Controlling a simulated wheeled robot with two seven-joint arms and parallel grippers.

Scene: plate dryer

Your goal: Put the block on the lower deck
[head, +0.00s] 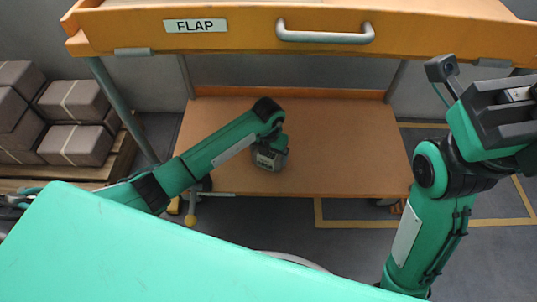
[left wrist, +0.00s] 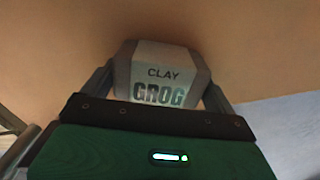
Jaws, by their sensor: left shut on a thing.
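The block is a grey piece with chamfered corners and a pale label reading CLAY GROG (left wrist: 160,78). In the left wrist view it sits between the two fingers of my left gripper (left wrist: 158,92), which is shut on it. In the head view my left gripper (head: 269,160) points down over the lower deck (head: 340,150), a flat tan board with an orange back lip. I cannot tell whether the block touches the deck. My right arm stands at the right; its gripper (head: 505,108) is partly cut off by the picture edge, with its fingers unclear.
The orange upper deck (head: 250,38), with a FLAP label and grey handle (head: 325,36), overhangs the lower deck. Grey posts stand at its corners. Grey strapped boxes (head: 75,145) sit on a wooden pallet (head: 60,172) at left. The lower deck's right side is clear.

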